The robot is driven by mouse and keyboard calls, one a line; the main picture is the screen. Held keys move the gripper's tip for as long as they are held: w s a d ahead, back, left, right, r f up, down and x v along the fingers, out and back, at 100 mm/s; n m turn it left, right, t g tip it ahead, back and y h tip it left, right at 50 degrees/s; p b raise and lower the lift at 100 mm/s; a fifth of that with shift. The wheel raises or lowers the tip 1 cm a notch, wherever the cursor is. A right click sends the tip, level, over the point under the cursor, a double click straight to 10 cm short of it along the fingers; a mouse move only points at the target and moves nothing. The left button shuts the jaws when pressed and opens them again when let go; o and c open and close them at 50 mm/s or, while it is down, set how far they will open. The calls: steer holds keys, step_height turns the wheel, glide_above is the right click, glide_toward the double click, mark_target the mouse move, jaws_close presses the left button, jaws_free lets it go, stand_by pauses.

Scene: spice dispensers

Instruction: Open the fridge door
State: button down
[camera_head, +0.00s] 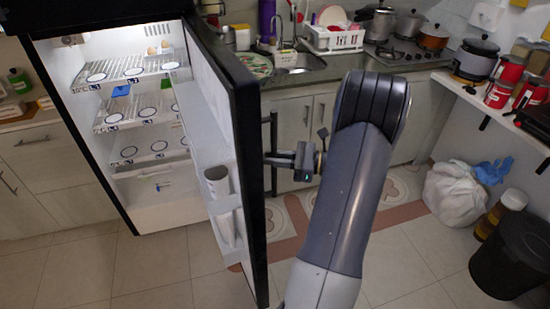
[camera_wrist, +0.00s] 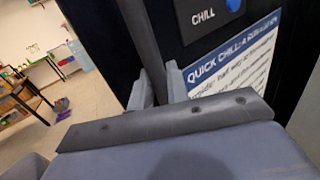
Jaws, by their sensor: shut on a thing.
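The fridge (camera_head: 118,125) stands at the left in the head view, its lit white shelves exposed. Its black door (camera_head: 247,140) is swung well open towards me, with the white inner side and door bins facing left. The dark vertical handle (camera_head: 274,135) is on the door's outer face. My gripper (camera_head: 272,159) reaches it from the right and is shut on the handle. In the wrist view the two pale fingertips of my gripper (camera_wrist: 158,90) sit on either side of the dark handle bar (camera_wrist: 144,40). The bar's lower part is hidden behind my gripper's body.
A white-and-blue label (camera_wrist: 235,62) is on the door's face. A counter with a sink (camera_head: 300,62) and stove (camera_head: 402,53) runs behind. A white bag (camera_head: 455,195) and black bin (camera_head: 510,255) stand at the right. Tiled floor (camera_head: 150,265) is clear before the fridge.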

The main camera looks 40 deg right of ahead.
steer(key=shift+w+d+r, duration=0.1)
steer(key=shift+d+r, duration=0.05)
steer(key=c, duration=1.5)
jaws_free()
steer(key=shift+o, duration=0.2)
steer(key=b+v, duration=0.2)
steer(key=v, duration=0.8)
steer(key=shift+s+d, duration=0.25)
steer(key=shift+d, duration=0.05)
steer(key=shift+w+a, duration=0.1)
steer(key=shift+a, duration=0.05)
steer(key=p+x, duration=0.2)
steer(key=x, duration=0.8)
steer(key=shift+w+a, duration=0.15)
steer(key=shift+a, duration=0.2)
